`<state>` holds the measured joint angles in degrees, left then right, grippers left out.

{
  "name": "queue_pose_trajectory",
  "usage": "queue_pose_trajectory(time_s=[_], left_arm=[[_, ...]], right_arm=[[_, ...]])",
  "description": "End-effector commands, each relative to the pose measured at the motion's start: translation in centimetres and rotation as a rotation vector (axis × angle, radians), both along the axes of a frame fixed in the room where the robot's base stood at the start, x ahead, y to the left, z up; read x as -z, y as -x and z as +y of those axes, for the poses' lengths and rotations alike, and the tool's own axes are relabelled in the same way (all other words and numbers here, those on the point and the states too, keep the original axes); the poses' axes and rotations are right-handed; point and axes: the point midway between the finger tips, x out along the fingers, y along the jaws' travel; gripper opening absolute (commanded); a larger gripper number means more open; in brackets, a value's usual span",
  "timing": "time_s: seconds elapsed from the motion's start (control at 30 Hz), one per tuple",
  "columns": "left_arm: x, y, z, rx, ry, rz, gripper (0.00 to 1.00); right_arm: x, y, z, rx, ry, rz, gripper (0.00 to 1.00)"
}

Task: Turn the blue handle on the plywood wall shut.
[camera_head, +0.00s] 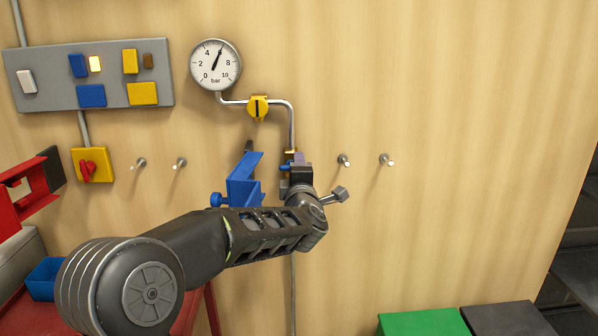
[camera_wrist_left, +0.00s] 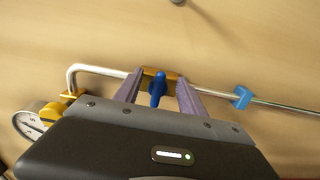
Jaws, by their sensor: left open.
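The blue handle (camera_wrist_left: 157,89) sits on a brass valve body (camera_wrist_left: 172,78) in the metal pipe on the plywood wall. In the left wrist view it stands across the pipe's line. My left gripper (camera_wrist_left: 159,81) is open, with one purple-grey finger on each side of the handle. I cannot tell whether either finger touches it. In the head view my left gripper (camera_head: 297,160) is at the pipe below the gauge, and it and the wrist hide most of the valve; a bit of the blue handle (camera_head: 285,167) shows. My right gripper is not in view.
A round gauge (camera_head: 215,65) and a yellow valve (camera_head: 258,107) are above my gripper. A blue bracket (camera_head: 243,185) is close on its left. Metal pegs (camera_head: 344,160) stick out on the right. A switch panel (camera_head: 50,85) is upper left. The wall's right side is clear.

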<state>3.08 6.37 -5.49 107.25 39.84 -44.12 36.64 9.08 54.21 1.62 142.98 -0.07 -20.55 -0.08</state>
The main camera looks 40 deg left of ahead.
Motion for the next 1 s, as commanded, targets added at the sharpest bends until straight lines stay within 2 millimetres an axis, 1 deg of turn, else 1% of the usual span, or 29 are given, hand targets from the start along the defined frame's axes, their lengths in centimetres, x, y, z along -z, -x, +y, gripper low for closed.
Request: queue_pose_trajectory(time_s=[0.17, 0.4, 0.5, 0.6, 1.0], left_arm=[[0.0, 1.0, -0.8, 0.0, 0.0, -0.001, 0.48], [0.0, 4.1, -3.2, 0.002, 0.0, -0.001, 0.48], [0.0, 5.2, -4.1, 0.002, 0.002, -0.001, 0.48], [0.0, 5.9, -4.6, 0.002, -0.001, -0.001, 0.48], [0.0, 6.1, -4.7, 0.001, -0.001, 0.001, 0.48]], right_arm=[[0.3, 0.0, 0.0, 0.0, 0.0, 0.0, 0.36], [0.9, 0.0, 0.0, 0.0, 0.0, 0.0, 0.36], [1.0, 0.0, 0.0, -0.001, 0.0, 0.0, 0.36], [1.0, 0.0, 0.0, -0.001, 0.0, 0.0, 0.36], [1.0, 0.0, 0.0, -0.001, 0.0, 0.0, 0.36]])
